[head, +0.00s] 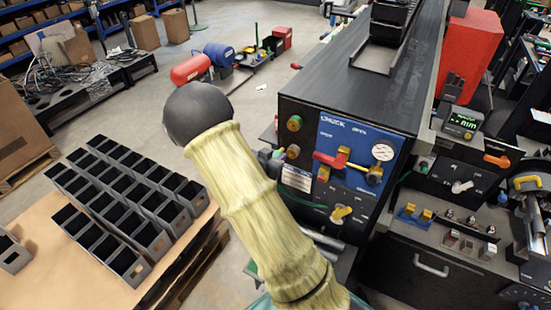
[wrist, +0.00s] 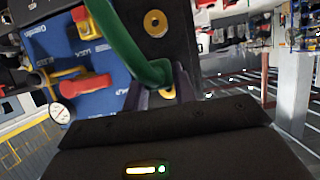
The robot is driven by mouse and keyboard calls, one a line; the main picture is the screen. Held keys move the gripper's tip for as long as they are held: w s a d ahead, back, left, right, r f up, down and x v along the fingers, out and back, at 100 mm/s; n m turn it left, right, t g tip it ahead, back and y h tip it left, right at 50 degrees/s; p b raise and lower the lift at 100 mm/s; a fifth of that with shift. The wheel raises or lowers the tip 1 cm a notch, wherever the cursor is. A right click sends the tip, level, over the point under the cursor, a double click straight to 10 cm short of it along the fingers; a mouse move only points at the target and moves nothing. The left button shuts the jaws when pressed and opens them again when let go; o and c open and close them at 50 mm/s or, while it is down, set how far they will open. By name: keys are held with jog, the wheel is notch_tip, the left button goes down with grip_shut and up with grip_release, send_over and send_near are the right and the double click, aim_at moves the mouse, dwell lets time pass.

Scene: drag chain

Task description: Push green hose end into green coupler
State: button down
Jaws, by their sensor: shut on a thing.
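The green hose (wrist: 122,45) comes down from the top of the wrist view and bends at my gripper (wrist: 162,88). My gripper is shut on the hose near its end. A brass fitting (wrist: 168,94) shows partly behind the hose and fingers; I cannot tell whether the hose end touches it. In the head view, the green-tinged brass coupler (head: 294,123) is at the panel's upper left, with a second brass fitting (head: 292,152) below it. That second fitting also shows in the wrist view (wrist: 155,23). My sleeved arm hides most of the gripper in the head view.
The blue panel (head: 345,140) carries a red-handled valve (head: 331,160), a pressure gauge (head: 382,152) and a yellow knob (head: 341,213) close by. A cluttered bench is at right. Open floor lies behind my arm.

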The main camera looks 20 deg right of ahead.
aim_at(276, 155)
notch_tip(276, 155, up, 5)
jog(key=p, duration=0.3)
jog(key=shift+w+d, duration=0.1)
jog(key=shift+w+d, duration=0.7)
jog(key=shift+d, duration=0.25)
jog(key=shift+w+d, duration=0.7)
jog(key=shift+d, duration=0.2)
jog(key=shift+w+d+b, duration=0.35)
jog(key=shift+w+d, duration=0.7)
jog(key=shift+d, duration=0.3)
dwell(1.4)
jog(key=c, duration=1.1)
grip_release()
jog(key=shift+o, duration=0.2)
